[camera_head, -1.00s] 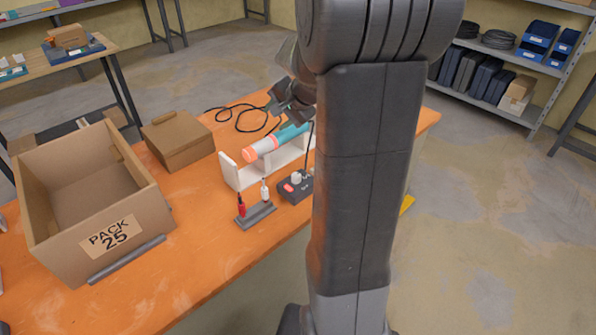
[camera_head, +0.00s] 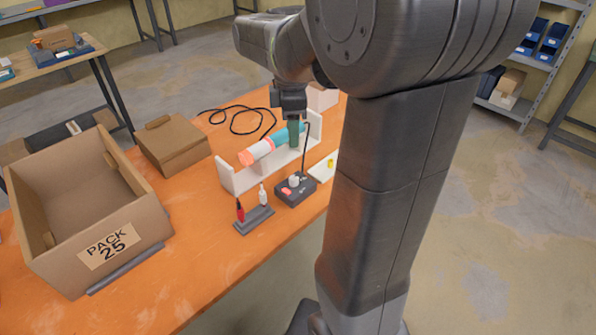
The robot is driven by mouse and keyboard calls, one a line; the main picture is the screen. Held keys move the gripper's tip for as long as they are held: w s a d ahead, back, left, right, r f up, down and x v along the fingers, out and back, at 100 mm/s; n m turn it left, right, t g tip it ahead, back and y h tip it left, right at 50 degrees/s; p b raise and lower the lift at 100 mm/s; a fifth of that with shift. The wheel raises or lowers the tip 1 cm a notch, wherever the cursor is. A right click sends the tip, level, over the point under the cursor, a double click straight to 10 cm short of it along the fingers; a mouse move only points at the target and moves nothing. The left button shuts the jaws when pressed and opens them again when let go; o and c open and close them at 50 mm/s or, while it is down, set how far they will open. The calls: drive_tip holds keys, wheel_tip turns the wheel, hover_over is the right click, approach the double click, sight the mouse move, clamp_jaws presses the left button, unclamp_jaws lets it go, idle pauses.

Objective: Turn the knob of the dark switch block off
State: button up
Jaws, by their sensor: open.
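The dark switch block (camera_head: 306,193) sits on the orange table, right of centre, beside the front of a white cradle. Its pale knob (camera_head: 294,181) stands on top, with a red button (camera_head: 286,190) beside it. The knob's turned position is too small to tell. My gripper (camera_head: 293,122) points down over the white cradle, behind the switch block and apart from it. It is open; its fingertips are hard to make out against the teal part of a tube.
The white cradle (camera_head: 228,180) holds a coral, white and teal tube (camera_head: 262,150). A grey holder (camera_head: 254,220) with red and white tools stands left of the block. A black cable rises behind the block. A large open carton (camera_head: 95,262) and closed box (camera_head: 172,145) stand left.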

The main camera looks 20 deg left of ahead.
sight(293, 178)
wheel_tip(293, 178, down, 14)
drive_tip(key=shift+r+b, duration=0.1)
drive_tip(key=shift+b, duration=0.3)
clamp_jaws()
